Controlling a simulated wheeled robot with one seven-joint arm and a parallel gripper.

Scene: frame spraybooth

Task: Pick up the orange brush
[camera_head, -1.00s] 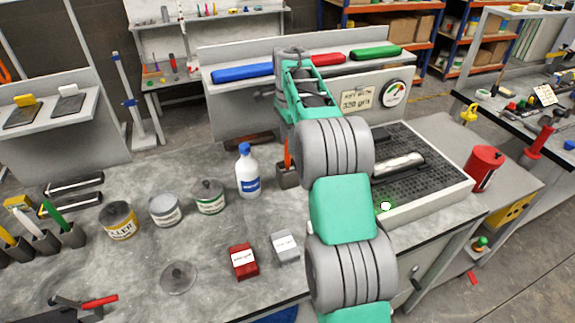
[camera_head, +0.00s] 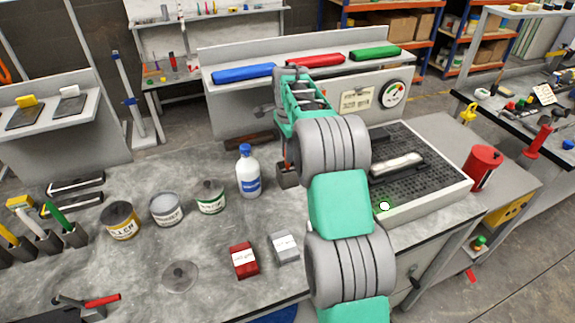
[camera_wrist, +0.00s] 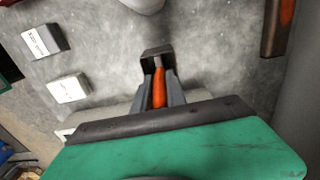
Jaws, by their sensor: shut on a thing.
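The orange brush (camera_wrist: 158,92) shows in the wrist view as an orange handle between the two grey fingers. My gripper (camera_wrist: 159,84) is shut on this handle. The handle's far end meets a small dark holder (camera_wrist: 157,52); whether the bristles are inside it is hidden. In the head view the holder (camera_head: 288,176) stands on the bench just right of the white bottle. My arm hides most of the gripper and brush there.
A white bottle (camera_head: 248,172) with a blue cap stands close left of the holder. Several cans stand further left. A red block (camera_head: 244,260) and a grey block (camera_head: 285,247) lie in front. A black grate (camera_head: 420,180) is to the right.

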